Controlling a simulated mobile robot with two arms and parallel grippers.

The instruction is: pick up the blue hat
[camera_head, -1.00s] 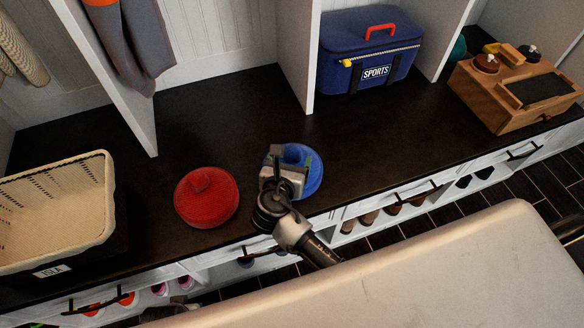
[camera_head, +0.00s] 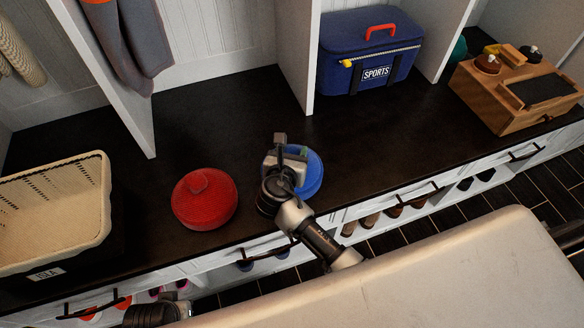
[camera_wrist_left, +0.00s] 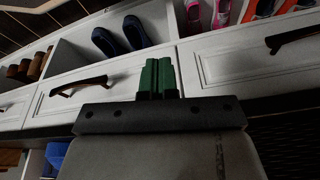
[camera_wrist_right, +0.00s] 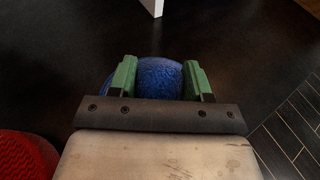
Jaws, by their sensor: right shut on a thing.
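The blue hat (camera_head: 314,173) sits on the dark bench top, right of a similar red hat (camera_head: 205,200). My right gripper (camera_head: 288,155) is over the blue hat and covers much of it. In the right wrist view, the green fingers are on either side of the hat's blue crown (camera_wrist_right: 156,76), shut on it. Whether the hat is clear of the bench cannot be told. My left gripper (camera_wrist_left: 157,76) is shut and empty, in front of the white drawers below the bench.
A cream basket (camera_head: 95,235) stands at the left, a blue sports cooler (camera_head: 340,75) at the back, and a wooden box (camera_head: 495,105) at the right. White dividers (camera_head: 297,50) rise from the bench. Drawer handles (camera_wrist_left: 75,86) stick out near my left gripper.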

